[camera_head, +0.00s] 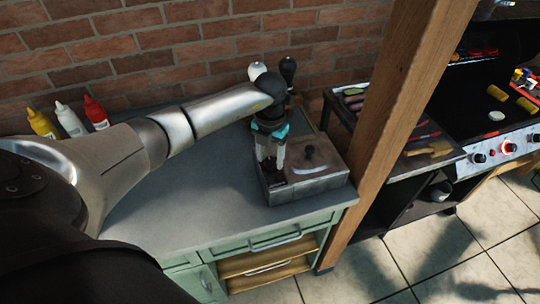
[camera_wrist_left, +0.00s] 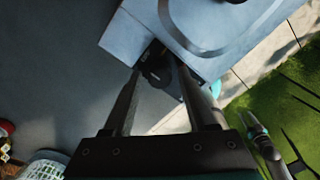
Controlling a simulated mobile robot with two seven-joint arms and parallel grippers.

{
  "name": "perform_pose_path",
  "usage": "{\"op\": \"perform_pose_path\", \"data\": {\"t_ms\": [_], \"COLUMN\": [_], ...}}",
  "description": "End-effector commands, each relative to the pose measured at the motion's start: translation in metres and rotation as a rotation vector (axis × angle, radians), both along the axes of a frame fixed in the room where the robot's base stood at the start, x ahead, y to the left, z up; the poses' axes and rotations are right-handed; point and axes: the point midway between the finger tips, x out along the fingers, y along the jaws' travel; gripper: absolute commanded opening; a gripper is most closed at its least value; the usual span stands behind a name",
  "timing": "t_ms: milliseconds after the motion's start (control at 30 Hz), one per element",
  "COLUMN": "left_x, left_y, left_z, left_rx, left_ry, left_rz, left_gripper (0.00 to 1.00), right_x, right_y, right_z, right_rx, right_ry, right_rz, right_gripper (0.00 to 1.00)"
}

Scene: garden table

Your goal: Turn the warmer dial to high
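The warmer (camera_head: 322,181) is a grey metal box with a black-knobbed lid (camera_head: 309,158), near the right end of the counter. My left gripper (camera_head: 270,165) points down at the warmer's front left side. In the left wrist view, the dark round dial (camera_wrist_left: 157,70) on the warmer (camera_wrist_left: 140,30) lies between my left fingertips (camera_wrist_left: 161,72). The fingers are apart, one on each side of it; I cannot tell whether they touch it. The dial's setting is not readable.
A wooden post (camera_head: 388,125) stands close to the right of the counter (camera_head: 215,195). Yellow, white and red bottles (camera_head: 70,119) stand at the back left. A white-topped and a black-topped object (camera_head: 288,70) stand behind my left wrist. A grill (camera_head: 490,110) is beyond the post.

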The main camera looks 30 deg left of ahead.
Motion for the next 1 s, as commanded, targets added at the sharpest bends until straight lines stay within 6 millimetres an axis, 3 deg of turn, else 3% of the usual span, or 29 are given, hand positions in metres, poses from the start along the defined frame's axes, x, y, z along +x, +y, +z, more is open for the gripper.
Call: {"op": "perform_pose_path", "data": {"t_ms": [33, 500, 1000], "left_x": [0.0001, 0.0003, 0.0006], "left_y": [0.0001, 0.0003, 0.0011], "left_z": [0.0003, 0.0007, 0.0002], "left_rx": [0.000, 0.000, 0.001], "left_ry": [0.000, -0.001, -0.002], "left_rz": [0.000, 0.001, -0.067], "left_gripper": [0.51, 0.00, 0.00], "right_x": [0.0002, 0.0003, 0.0004], "right_y": [0.0000, 0.0001, 0.0001], "right_z": [0.0000, 0.0000, -0.0054], "right_rx": [0.000, 0.000, 0.000], "right_ry": [0.000, 0.000, 0.000], "right_rz": [0.000, 0.000, 0.000], "right_gripper": [0.50, 0.50, 0.50]}}
